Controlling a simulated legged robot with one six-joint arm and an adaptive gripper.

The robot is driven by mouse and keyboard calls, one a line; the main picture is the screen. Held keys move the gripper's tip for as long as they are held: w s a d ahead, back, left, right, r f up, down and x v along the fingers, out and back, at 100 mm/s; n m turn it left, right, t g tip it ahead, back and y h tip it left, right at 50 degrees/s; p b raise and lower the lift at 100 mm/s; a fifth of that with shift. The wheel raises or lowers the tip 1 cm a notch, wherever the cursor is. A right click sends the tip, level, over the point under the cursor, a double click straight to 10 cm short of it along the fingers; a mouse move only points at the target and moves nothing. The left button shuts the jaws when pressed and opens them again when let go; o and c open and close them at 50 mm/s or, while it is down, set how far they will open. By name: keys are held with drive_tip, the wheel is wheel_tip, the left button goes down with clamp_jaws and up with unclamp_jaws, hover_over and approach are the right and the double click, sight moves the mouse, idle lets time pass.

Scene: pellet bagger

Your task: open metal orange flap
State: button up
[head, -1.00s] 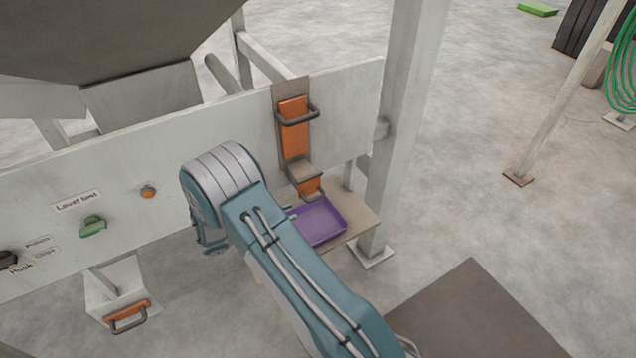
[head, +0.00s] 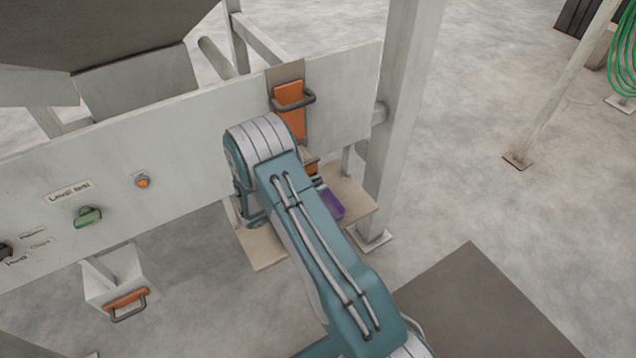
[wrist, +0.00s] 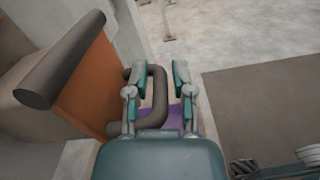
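The orange flap (head: 291,105) is on a brown metal plate at the right end of the pale panel, with a dark loop handle (head: 312,98) on its front. My arm covers the lower part of this assembly in the head view. In the wrist view an orange surface (wrist: 92,85) stands at left, with a dark loop handle (wrist: 158,85) at its right. My gripper (wrist: 158,92) is open, its two fingers apart, with part of the loop between them. I cannot tell whether they touch it. The gripper is hidden behind my arm in the head view.
A purple tray (head: 330,203) sits on a beige shelf (head: 262,250) below. A pale post (head: 395,130) stands to the right. A thick dark bar (wrist: 58,62) crosses the upper left of the wrist view. A green knob (head: 88,217) and orange button (head: 142,181) are on the panel.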

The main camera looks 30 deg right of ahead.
drive_tip(key=shift+a, duration=0.15)
clamp_jaws()
